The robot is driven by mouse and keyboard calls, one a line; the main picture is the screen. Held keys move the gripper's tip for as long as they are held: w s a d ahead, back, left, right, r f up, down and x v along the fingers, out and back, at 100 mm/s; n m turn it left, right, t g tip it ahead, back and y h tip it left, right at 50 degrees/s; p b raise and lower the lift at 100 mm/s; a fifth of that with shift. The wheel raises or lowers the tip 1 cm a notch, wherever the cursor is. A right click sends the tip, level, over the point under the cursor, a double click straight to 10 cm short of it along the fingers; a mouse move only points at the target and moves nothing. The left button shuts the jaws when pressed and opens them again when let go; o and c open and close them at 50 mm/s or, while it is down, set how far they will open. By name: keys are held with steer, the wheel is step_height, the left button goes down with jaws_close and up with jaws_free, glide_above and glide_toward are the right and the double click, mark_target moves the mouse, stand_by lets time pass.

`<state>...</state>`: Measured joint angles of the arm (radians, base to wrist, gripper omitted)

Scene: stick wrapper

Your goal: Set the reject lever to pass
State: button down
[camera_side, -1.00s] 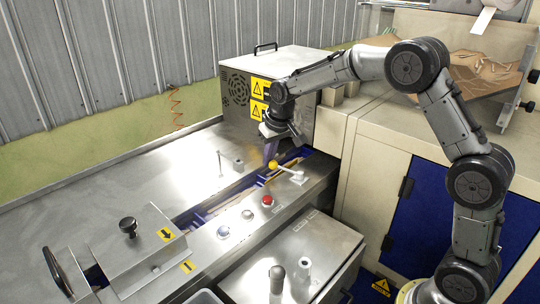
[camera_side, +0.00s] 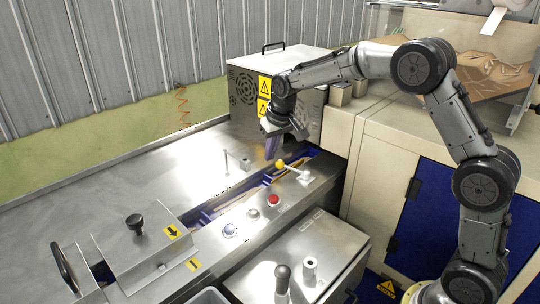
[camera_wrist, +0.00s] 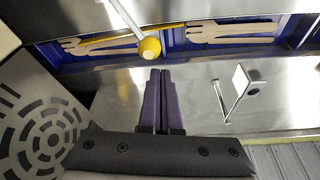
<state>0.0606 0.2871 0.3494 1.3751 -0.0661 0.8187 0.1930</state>
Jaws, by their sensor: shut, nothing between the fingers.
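The reject lever is a metal rod with a yellow ball knob (camera_side: 280,164), on a pale pivot base (camera_side: 305,178) on the steel rail. The rod points left from the base, tilted over the blue channel. In the wrist view the knob (camera_wrist: 149,47) hangs over the channel, just beyond my fingertips and slightly left of them. My gripper (camera_side: 271,157) points down beside the knob, on its far-left side. In the wrist view its dark purple fingers (camera_wrist: 160,73) are pressed together, empty, with a small visible gap to the knob. Any pass marking is unreadable.
Wooden forks (camera_wrist: 232,31) lie in the blue channel. A red button (camera_side: 274,199) and other buttons sit along the rail. A vented steel box (camera_side: 245,92) stands behind my gripper. A small upright metal post (camera_side: 225,162) rises from the steel deck.

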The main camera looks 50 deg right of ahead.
steer(key=v, duration=0.8)
steer(key=shift+r, duration=0.3)
steer(key=shift+a, duration=0.15)
